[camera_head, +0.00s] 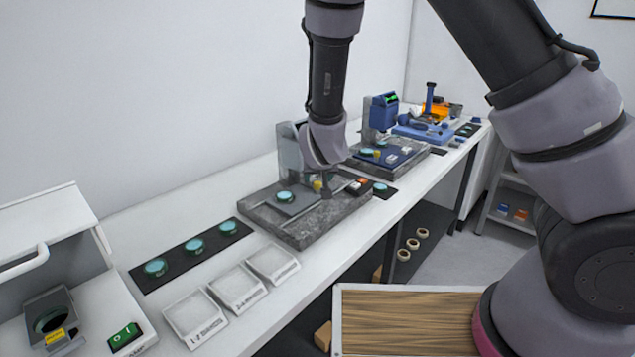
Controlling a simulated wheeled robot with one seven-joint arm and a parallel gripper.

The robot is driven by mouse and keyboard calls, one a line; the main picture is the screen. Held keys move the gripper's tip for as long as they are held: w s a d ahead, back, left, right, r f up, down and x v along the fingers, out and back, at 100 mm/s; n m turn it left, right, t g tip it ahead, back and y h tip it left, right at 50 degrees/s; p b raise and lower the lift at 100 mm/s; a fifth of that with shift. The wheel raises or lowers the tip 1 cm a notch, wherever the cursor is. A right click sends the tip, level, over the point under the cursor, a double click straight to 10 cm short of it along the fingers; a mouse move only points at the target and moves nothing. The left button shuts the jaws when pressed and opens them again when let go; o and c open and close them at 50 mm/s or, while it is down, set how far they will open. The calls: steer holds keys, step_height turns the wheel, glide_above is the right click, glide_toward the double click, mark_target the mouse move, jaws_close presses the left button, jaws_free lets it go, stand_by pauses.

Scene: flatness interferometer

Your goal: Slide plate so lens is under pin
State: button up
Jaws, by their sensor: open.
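A flat grey plate (298,207) lies on a speckled granite block (310,228) on the bench. A round teal lens (285,197) sits on the plate's left part. A small yellow piece (317,185) stands at the plate's right, close beside my gripper. My gripper (326,194) points down over the right part of the block, open, with its fingertips small and dark. Whether it touches the plate or the yellow piece, I cannot tell. A grey upright stand (291,150) rises behind the block, partly hidden by my wrist. I cannot make out a pin there.
A black strip (214,247) with several teal lenses and several white labelled trays (237,287) lie left of the block. A second granite station with a blue gauge (381,112) stands farther right. A white cabinet (55,240) fills the left. Bare bench lies around the trays.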

mark_target(318, 182)
steer(key=shift+x, duration=2.4)
jaws_close()
